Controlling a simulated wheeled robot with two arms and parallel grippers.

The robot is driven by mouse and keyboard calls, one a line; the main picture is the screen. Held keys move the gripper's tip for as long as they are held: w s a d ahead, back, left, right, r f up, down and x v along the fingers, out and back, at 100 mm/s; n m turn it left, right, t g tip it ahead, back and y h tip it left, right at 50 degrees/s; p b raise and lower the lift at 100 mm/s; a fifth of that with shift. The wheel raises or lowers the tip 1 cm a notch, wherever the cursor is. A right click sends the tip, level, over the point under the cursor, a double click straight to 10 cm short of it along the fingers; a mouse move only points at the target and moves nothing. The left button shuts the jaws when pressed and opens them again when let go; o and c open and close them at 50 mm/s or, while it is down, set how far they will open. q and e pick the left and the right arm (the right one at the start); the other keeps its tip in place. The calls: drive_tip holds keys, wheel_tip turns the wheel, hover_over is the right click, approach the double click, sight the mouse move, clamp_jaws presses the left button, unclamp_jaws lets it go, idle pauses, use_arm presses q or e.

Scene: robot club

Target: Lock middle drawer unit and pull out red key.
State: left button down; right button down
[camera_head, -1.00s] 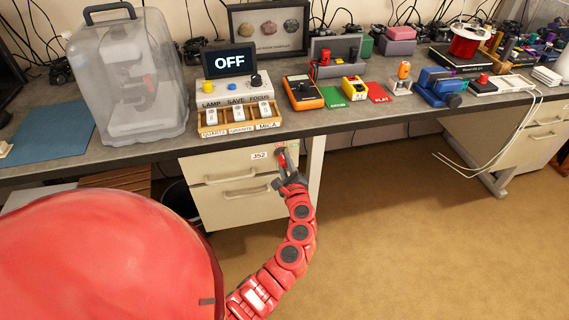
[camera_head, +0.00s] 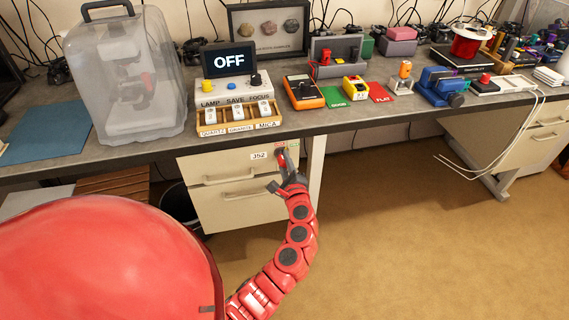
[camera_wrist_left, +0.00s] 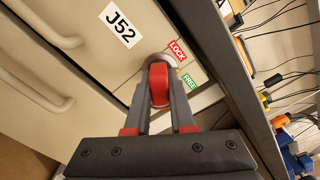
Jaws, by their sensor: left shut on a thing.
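The drawer unit (camera_head: 228,165) labelled J52 stands under the bench, its drawers shut. It also shows in the left wrist view (camera_wrist_left: 60,60), with its lock at the top right corner beside a red LOCK label (camera_wrist_left: 178,50) and a green FREE label (camera_wrist_left: 189,82). The red key (camera_wrist_left: 159,84) sits at the round lock. My left gripper (camera_wrist_left: 160,98) is shut on the red key's head; in the head view the gripper (camera_head: 284,166) is at the drawer front's upper right. The key's shaft is hidden. My right gripper is not in view.
The bench top (camera_head: 300,122) overhangs the drawer unit just above my left gripper. A table leg (camera_head: 316,165) stands close to its right. The floor (camera_head: 390,220) to the right is clear. A dark bin (camera_head: 180,205) stands left of the unit.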

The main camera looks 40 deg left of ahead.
use_arm(q)
drive_tip(key=shift+n+b, duration=0.8)
drive_tip(key=shift+f+n+b, duration=0.1)
drive_tip(key=shift+n+b, duration=0.2)
drive_tip(key=shift+b, duration=0.2)
drive_tip(key=shift+n+b, duration=1.4)
drive_tip(key=shift+b, duration=0.15)
